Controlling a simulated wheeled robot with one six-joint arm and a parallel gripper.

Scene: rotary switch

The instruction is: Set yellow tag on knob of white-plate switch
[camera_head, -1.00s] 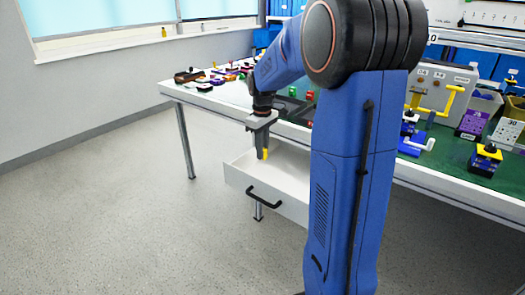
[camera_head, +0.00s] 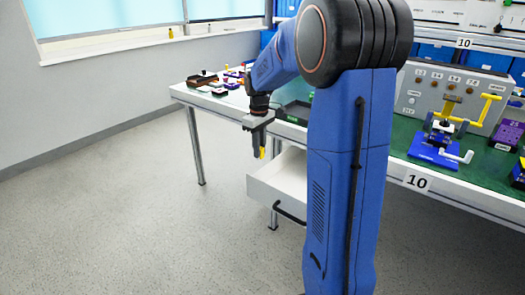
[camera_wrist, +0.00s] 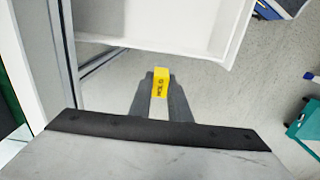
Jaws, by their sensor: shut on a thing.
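My gripper (camera_head: 262,153) is shut on the yellow tag (camera_wrist: 160,84), which shows between the fingertips in the wrist view with dark lettering on it. The tag is also a small yellow patch at the fingertips in the head view (camera_head: 262,154). My gripper hangs in front of the table's front edge, just left of the open drawer. I cannot make out a white-plate switch for certain; several small switch-like items (camera_head: 220,87) lie at the table's far left end, too small to tell apart.
The open white drawer (camera_head: 283,184) juts out under the table, close to my gripper. A grey panel box (camera_head: 453,97) and a blue-based device (camera_head: 440,150) stand on the green mat at right. The floor (camera_head: 120,210) at left is clear.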

